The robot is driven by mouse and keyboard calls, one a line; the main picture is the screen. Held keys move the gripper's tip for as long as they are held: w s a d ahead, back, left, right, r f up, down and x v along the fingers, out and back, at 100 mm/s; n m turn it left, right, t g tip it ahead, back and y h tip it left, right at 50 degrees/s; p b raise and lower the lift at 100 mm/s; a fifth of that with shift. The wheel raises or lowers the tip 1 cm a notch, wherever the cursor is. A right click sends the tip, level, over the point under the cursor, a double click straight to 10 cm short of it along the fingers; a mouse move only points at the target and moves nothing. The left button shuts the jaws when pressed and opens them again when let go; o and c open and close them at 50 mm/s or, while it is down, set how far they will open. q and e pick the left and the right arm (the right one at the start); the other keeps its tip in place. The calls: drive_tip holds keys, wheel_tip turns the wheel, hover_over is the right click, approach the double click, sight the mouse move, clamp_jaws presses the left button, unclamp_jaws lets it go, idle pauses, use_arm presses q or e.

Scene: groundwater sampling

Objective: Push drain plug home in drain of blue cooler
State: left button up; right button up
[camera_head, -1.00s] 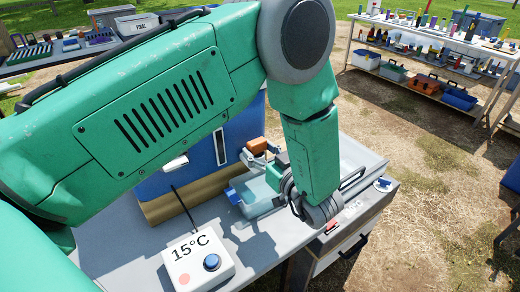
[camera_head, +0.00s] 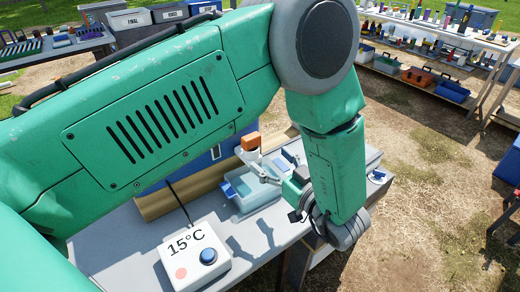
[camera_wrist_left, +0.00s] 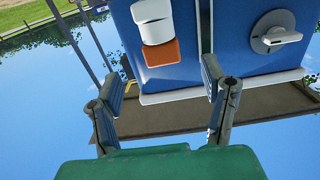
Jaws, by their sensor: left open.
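The blue cooler (camera_head: 205,158) stands on the bench, mostly hidden behind my left arm in the head view. In the left wrist view its blue face (camera_wrist_left: 215,50) fills the upper middle. On that face are a white fitting (camera_wrist_left: 157,30) with an orange-brown end (camera_wrist_left: 162,53) and a round grey fitting with a white lever (camera_wrist_left: 275,38). I cannot tell which is the drain plug. My left gripper (camera_head: 262,168) is open before the cooler. Its two fingers (camera_wrist_left: 166,90) are apart with nothing between them, below the orange-brown end in the wrist view. My right gripper is not in view.
A pale blue tub (camera_head: 262,196) stands on the bench under the left gripper. A white box marked 15°C (camera_head: 193,255) with a blue button sits at the bench front. Loaded shelves stand at the back right, with bare ground between.

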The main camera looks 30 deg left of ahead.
use_arm(q)
drive_tip(key=v, duration=0.4)
drive_tip(key=shift+s+d, duration=0.1)
drive_tip(key=shift+d, duration=0.2)
